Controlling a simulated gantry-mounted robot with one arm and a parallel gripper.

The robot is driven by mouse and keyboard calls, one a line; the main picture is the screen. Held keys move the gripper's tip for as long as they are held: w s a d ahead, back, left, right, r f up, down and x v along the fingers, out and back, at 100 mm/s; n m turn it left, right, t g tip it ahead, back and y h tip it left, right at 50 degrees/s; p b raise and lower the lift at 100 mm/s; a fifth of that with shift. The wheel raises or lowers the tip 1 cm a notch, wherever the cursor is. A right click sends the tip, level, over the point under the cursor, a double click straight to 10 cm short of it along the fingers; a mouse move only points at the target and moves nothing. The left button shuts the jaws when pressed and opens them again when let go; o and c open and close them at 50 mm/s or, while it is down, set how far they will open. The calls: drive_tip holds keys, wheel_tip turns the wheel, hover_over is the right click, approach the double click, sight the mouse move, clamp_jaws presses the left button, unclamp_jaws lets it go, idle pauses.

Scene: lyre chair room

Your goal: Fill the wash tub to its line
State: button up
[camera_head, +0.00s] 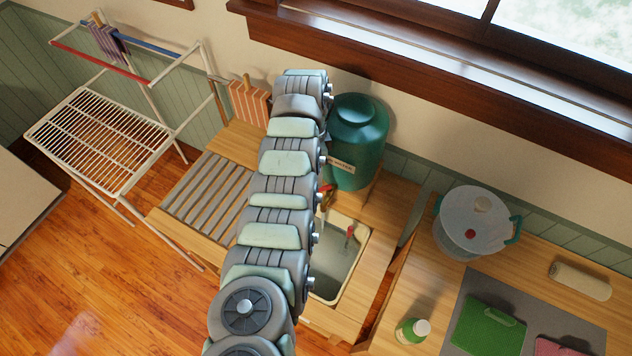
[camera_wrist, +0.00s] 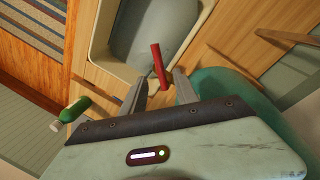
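The pale wash tub (camera_head: 359,262) is set into a wooden stand, partly hidden by my arm in the head view. It also shows at the top of the wrist view (camera_wrist: 103,28). I cannot make out its line or a water level. A green water tank (camera_head: 362,122) stands behind it. Below the tank is a brass tap with a red lever (camera_head: 327,188). In the wrist view, a red bar that looks like the lever (camera_wrist: 157,62) lies just beyond and between the fingertips of my gripper (camera_wrist: 160,90). The fingers are apart; the arm hides them in the head view.
A slatted rack (camera_head: 203,196) lies left of the tub. A drying stand (camera_head: 98,135) is further left.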

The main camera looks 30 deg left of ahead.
wheel_tip(320, 180, up, 6)
drive_tip(key=w+b, duration=0.1)
drive_tip(key=shift+a, duration=0.35)
drive_tip(key=shift+c, duration=0.5)
